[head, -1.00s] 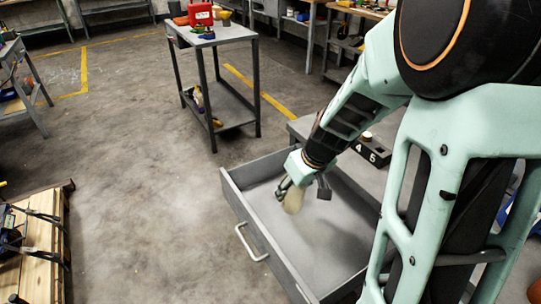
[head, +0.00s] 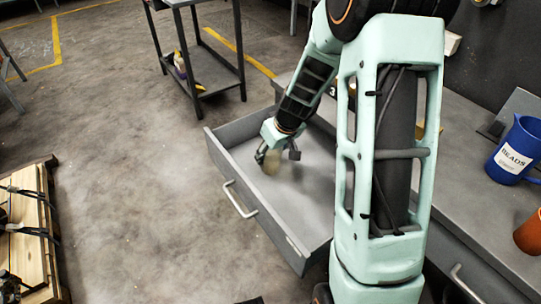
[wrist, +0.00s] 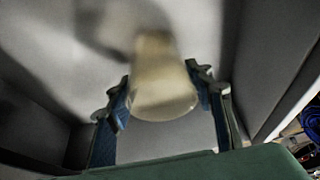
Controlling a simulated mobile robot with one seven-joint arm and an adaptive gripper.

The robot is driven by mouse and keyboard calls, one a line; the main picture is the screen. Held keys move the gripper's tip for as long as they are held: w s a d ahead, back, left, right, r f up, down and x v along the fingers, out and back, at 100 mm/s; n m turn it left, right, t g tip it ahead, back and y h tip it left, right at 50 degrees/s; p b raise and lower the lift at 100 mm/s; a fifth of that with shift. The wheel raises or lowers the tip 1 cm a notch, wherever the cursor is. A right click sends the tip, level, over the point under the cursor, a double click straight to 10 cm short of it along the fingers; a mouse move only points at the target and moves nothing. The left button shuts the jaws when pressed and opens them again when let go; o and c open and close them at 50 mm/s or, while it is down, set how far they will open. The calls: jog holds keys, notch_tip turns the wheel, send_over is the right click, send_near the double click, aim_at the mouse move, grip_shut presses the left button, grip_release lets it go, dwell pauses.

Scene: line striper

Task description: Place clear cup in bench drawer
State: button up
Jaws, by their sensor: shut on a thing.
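The clear cup (head: 272,162) looks pale and cloudy in the head view. It also shows in the wrist view (wrist: 160,85), between the two fingers. My gripper (head: 278,155) is shut on it; the fingers show at the cup's sides in the wrist view (wrist: 163,100). The bench drawer (head: 248,213) is pulled open, with a grey inside and a light handle on its front. The gripper and cup are over the drawer's inside, toward its far-left part. I cannot tell whether the cup touches the drawer floor.
A blue beads mug (head: 515,150) and an orange cup (head: 528,235) stand on the grey bench (head: 465,150) at right. A wooden pallet (head: 30,235) lies at left. A grey cart (head: 205,75) stands behind. The drawer floor (head: 300,205) looks clear.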

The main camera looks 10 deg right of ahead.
jog(key=shift+r, duration=0.1)
jog(key=shift+f, duration=0.25)
jog(key=o, duration=1.2)
jog(key=shift+r, duration=0.1)
jog(key=shift+o, duration=0.2)
jog(key=shift+r, duration=0.1)
jog(key=shift+r, duration=0.2)
jog(key=p+v, duration=0.2)
jog(key=v, duration=0.9)
jog(key=shift+s+r, duration=0.3)
jog(key=shift+w+d, duration=0.1)
